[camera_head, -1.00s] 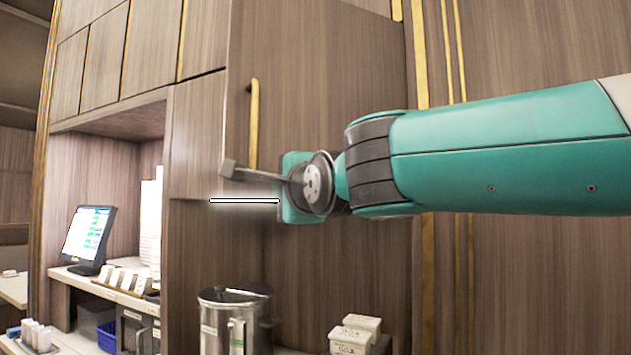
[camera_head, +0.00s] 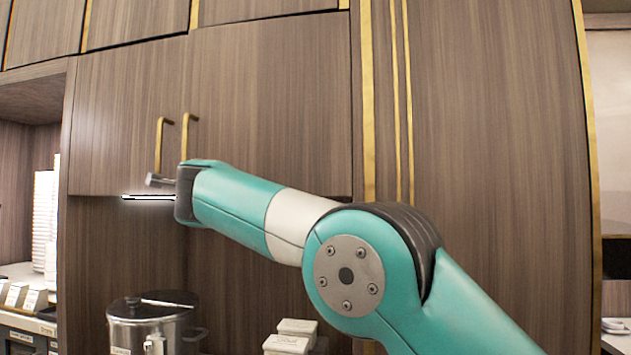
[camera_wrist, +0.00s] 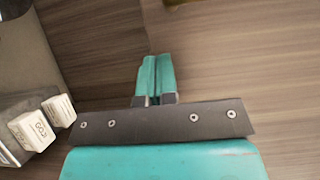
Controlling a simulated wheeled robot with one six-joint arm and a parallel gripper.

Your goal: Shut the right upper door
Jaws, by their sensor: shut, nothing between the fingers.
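The right upper door (camera_head: 270,95) is a brown wood-grain panel with a vertical brass handle (camera_head: 188,135) at its left edge. In the head view it looks flush, or nearly flush, with the left upper door (camera_head: 125,120); a small gap cannot be ruled out. My gripper (camera_wrist: 156,65) shows in the wrist view as two teal fingers pressed together, with nothing between them. They point at a wood-grain surface; contact is unclear.
Below the doors stand a steel pot (camera_head: 155,325) and white labelled boxes (camera_head: 290,338); the boxes also show in the wrist view (camera_wrist: 33,130). A tall wood panel (camera_head: 490,130) is at right.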

